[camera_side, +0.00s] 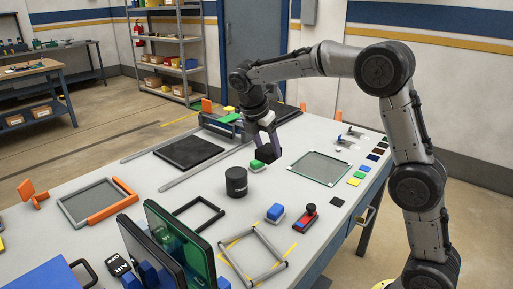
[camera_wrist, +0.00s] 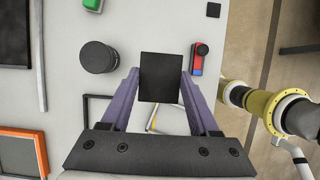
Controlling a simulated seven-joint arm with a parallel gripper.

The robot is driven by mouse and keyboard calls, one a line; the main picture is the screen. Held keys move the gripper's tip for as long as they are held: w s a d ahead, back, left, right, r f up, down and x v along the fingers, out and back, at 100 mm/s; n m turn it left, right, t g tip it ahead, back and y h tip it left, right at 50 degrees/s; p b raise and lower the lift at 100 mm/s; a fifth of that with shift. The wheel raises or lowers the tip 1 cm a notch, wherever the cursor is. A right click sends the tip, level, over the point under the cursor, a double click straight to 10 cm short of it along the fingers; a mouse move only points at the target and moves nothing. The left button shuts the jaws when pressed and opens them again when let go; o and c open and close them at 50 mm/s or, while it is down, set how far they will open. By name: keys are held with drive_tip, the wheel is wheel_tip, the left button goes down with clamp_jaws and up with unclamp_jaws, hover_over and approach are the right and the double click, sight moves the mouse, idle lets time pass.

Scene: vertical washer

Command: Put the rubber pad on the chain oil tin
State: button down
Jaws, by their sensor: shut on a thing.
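The chain oil tin is a dark upright cylinder (camera_side: 236,182) standing near the middle of the table. In the wrist view its round top (camera_wrist: 98,57) shows to the left of my gripper. My gripper (camera_side: 265,140) is shut on the rubber pad, a black block (camera_side: 267,154), and holds it in the air above the table. In the side view the pad is up and to the right of the tin, apart from it. In the wrist view the pad (camera_wrist: 161,77) sits between my fingertips, and the tin top is uncovered.
A green-topped block (camera_side: 257,167) is behind the tin. A blue block (camera_side: 275,213) and a red device with a black knob (camera_side: 304,218) stand in front to the right. An empty black frame (camera_side: 197,214) lies in front to the left. Tall panels (camera_side: 165,240) stand nearer the camera.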

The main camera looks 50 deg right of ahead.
drive_tip(key=shift+s+a+r, duration=0.15)
drive_tip(key=shift+s+r, duration=0.2)
drive_tip(key=shift+s, duration=0.3)
drive_tip(key=shift+r+n, duration=0.1)
drive_tip(key=shift+n, duration=0.3)
drive_tip(key=w+n+t, duration=0.1)
drive_tip(key=w+n, duration=0.1)
drive_tip(key=n, duration=0.1)
drive_tip(key=shift+w+t, duration=0.15)
drive_tip(key=shift+t, duration=0.15)
drive_tip(key=shift+n, duration=0.3)
drive_tip(key=w+d+f, duration=0.1)
drive_tip(key=w+f, duration=0.2)
drive_tip(key=w, duration=0.1)
drive_tip(key=w+f, duration=0.3)
drive_tip(key=w, duration=0.2)
drive_tip(key=w+d+f, duration=0.1)
drive_tip(key=w+f, duration=0.2)
drive_tip(key=w, duration=0.1)
drive_tip(key=shift+w+d+f, duration=0.15)
drive_tip(key=shift+w+d, duration=0.05)
drive_tip(key=shift+d, duration=0.15)
drive_tip(key=shift+w+f, duration=0.15)
drive_tip(key=shift+f, duration=1.6)
drive_tip(key=shift+f, duration=0.1)
